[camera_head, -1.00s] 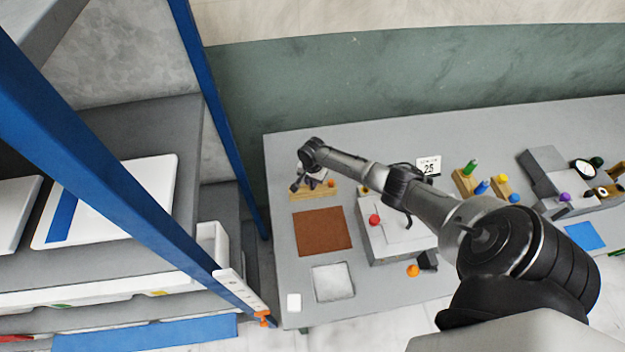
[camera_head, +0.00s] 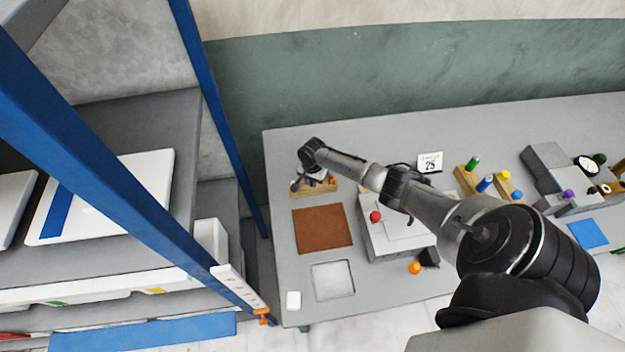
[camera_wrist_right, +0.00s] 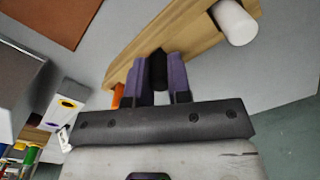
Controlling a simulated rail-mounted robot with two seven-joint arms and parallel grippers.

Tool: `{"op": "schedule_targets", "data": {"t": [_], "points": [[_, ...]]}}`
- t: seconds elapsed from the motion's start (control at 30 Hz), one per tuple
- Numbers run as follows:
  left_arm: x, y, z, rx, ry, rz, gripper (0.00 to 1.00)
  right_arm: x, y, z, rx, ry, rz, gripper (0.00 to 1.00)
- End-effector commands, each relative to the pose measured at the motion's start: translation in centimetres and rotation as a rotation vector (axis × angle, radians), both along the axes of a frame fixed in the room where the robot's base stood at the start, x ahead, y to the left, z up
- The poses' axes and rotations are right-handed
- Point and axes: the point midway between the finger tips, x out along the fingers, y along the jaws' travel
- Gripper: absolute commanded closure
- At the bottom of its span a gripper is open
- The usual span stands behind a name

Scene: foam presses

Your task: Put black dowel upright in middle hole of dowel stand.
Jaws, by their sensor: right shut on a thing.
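The wooden dowel stand (camera_head: 299,190) is at the back left of the grey table, partly hidden by my right wrist. In the right wrist view the stand (camera_wrist_right: 198,32) runs diagonally, with a white dowel (camera_wrist_right: 235,22) at one end and an orange dowel (camera_wrist_right: 117,95) at the other. My right gripper (camera_wrist_right: 163,75) is shut on the black dowel (camera_wrist_right: 158,68), which is between its purple fingers at the middle of the stand. I cannot tell how far the dowel's lower end is in the hole. My left gripper is not in view.
A brown mat (camera_head: 322,229) and a pale square tray (camera_head: 333,281) lie in front of the stand. A grey press with a red knob (camera_head: 376,216) stands right of the mat, under my arm. A blue shelf post (camera_head: 222,120) rises left of the table.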

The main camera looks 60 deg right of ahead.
Motion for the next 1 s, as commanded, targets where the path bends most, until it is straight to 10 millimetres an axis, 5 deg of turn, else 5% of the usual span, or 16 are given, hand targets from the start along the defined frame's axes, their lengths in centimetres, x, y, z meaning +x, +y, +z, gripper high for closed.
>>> {"op": "schedule_targets", "data": {"t": [0.03,0.07,0.37,0.67,1.0], "points": [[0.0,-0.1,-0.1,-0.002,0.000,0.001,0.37,0.0,0.0,-0.2,0.000,-0.001,0.000,1.00],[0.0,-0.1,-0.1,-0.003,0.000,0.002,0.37,0.0,0.0,-0.1,0.000,-0.001,0.000,0.80],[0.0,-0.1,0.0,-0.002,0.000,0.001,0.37,0.0,0.0,-0.1,0.000,0.000,0.000,0.52],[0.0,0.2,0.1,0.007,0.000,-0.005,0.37,0.0,-0.1,0.3,-0.001,0.001,0.000,0.52],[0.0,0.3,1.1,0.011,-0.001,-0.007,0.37,0.0,-0.1,6.0,-0.003,-0.001,0.002,0.52]]}}
